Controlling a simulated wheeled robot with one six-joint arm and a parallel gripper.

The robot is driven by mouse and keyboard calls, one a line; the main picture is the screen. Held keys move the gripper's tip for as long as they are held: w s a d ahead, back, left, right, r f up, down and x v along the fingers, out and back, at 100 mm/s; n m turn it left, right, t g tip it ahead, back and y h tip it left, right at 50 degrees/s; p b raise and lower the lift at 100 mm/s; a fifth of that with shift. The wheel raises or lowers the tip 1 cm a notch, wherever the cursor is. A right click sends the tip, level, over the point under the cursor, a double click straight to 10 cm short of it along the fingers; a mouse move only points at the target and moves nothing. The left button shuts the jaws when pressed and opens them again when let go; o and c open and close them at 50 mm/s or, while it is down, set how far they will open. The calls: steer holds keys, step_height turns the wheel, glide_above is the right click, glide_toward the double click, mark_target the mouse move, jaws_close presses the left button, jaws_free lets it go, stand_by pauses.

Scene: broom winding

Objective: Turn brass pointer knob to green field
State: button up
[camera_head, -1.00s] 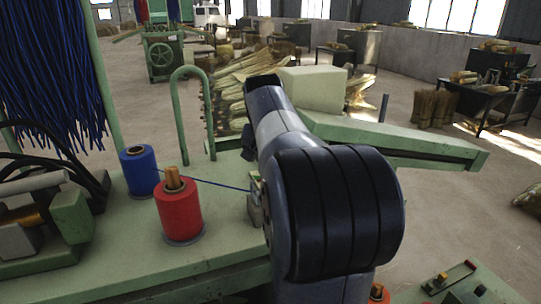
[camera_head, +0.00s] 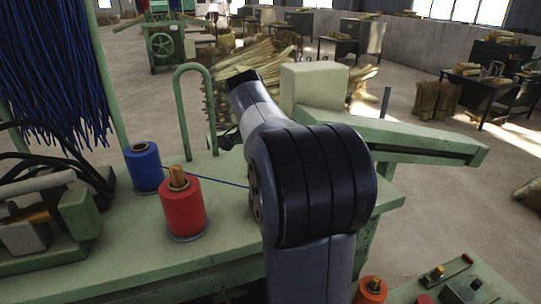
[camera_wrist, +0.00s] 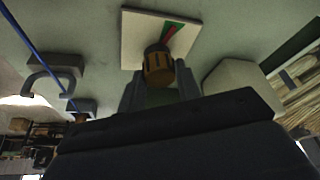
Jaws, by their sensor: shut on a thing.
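In the wrist view the brass knob (camera_wrist: 158,66) sits in front of a pale square plate (camera_wrist: 136,28). In the head view my arm hides the knob and plate.
On the green bench stand a blue spool (camera_head: 143,167) and a red spool (camera_head: 182,207), with a blue strand running toward my arm. A green hoop (camera_head: 184,110) rises behind them. A cream box (camera_head: 313,88) stands beyond my arm. A control panel (camera_head: 455,288) is at lower right.

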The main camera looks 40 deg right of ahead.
stand_by(0.3)
steer(key=o, duration=1)
steer(key=b+v, duration=0.1)
steer(key=v, duration=0.9)
steer(key=shift+a+r, duration=0.15)
steer(key=shift+r, duration=0.25)
steer(key=p+x, duration=0.1)
steer(key=x, duration=1)
steer(key=shift+r, duration=0.1)
